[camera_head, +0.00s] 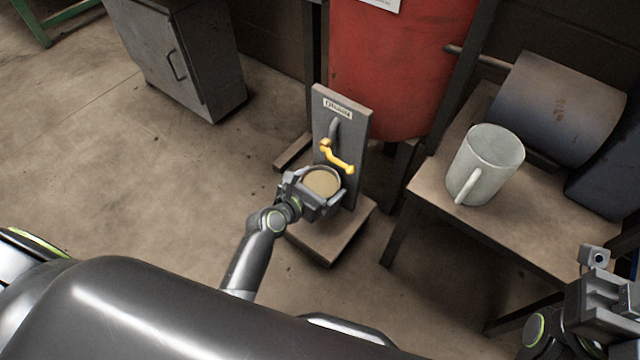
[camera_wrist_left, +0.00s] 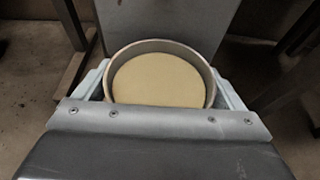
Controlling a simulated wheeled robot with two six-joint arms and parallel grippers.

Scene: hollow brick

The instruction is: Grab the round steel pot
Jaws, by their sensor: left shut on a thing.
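The round steel pot (camera_head: 322,181) stands at the foot of the upright grey panel, below a yellow-handled tap (camera_head: 337,157). Its inside looks pale tan and flat, also in the left wrist view (camera_wrist_left: 158,80). My left gripper (camera_head: 325,190) is shut on the pot, with one finger on each side of it in the left wrist view (camera_wrist_left: 165,90). The near side of the pot is hidden by the gripper body. My right gripper (camera_head: 595,290) shows at the lower right edge, away from the pot; its fingers cannot be made out clearly.
The panel (camera_head: 352,118) rises from a low base (camera_head: 338,240) on the floor. A red tank (camera_head: 400,65) stands behind it. To the right, a table (camera_head: 440,190) bears a large white mug (camera_head: 484,165) and a grey cylinder (camera_head: 560,105). A grey cabinet (camera_head: 180,60) stands at the back left. The left floor is clear.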

